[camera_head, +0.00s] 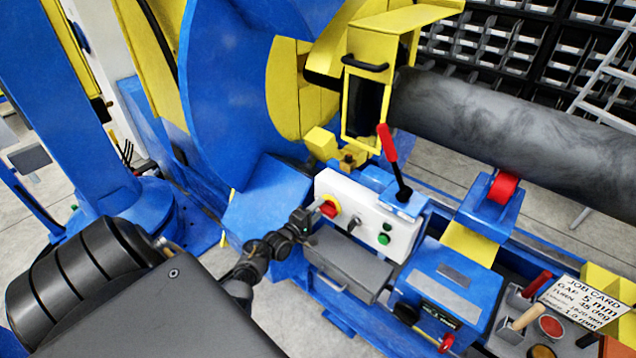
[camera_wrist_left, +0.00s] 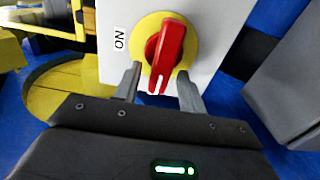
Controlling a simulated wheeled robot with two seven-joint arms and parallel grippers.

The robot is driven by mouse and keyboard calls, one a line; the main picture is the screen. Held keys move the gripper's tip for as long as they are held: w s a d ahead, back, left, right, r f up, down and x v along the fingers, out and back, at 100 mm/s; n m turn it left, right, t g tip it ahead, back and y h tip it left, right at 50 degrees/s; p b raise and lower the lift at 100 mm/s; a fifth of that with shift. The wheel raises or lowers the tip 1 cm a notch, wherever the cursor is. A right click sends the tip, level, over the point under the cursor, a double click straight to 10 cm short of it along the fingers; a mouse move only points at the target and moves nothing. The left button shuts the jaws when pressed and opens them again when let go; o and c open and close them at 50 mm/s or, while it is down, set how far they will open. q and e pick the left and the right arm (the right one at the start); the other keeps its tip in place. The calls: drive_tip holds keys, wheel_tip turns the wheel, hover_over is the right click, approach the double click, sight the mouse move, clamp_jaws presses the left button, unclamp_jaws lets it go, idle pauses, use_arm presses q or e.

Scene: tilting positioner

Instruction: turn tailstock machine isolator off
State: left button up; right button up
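The isolator is a red rotary handle on a yellow disc, on the front of a white panel. It is in the left wrist view (camera_wrist_left: 166,50) and the head view (camera_head: 328,208). The handle stands nearly upright in the wrist view, its white-marked end down; an "ON" label (camera_wrist_left: 120,40) is left of the disc. My left gripper (camera_wrist_left: 160,82) is open, one finger either side of the handle's lower end, with visible gaps. In the head view, my left gripper (camera_head: 303,222) is at the panel's left end, close to the isolator. My right gripper is not in view.
The white panel (camera_head: 352,237) also has a black selector (camera_head: 355,222) and a green button (camera_head: 384,239). A red-gripped lever (camera_head: 388,145) rises behind it. A grey box (camera_head: 347,266) sits below. A large grey pipe (camera_head: 500,120) spans the upper right.

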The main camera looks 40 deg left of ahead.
use_arm(q)
drive_tip(key=s, duration=1.1)
drive_tip(key=shift+d, duration=0.15)
drive_tip(key=shift+w, duration=0.1)
idle(0.3)
drive_tip(key=s+d+f+m+g, duration=0.3)
drive_tip(key=s+f+m, duration=0.1)
drive_tip(key=f, duration=0.5)
drive_tip(key=s+d+f+m+g, duration=0.3)
drive_tip(key=f+m, duration=0.2)
drive_tip(key=f, duration=0.3)
drive_tip(key=s+d+f+m+g, duration=0.3)
drive_tip(key=s+f+m, duration=0.1)
drive_tip(key=f, duration=0.5)
drive_tip(key=s+d+f+m+g, duration=0.2)
drive_tip(key=s+d+f, duration=0.1)
drive_tip(key=s, duration=0.7)
drive_tip(key=s+d+f+m+g, duration=0.3)
drive_tip(key=s+d+f, duration=0.1)
drive_tip(key=s, duration=0.6)
drive_tip(key=s+d+f+m+g, duration=0.2)
drive_tip(key=s+d+f+g, duration=0.1)
drive_tip(key=s, duration=0.7)
wheel_tip(320, 180, down, 3)
drive_tip(key=shift+d+r+m, duration=0.1)
drive_tip(key=shift+d+m, duration=0.3)
drive_tip(key=shift+d, duration=0.15)
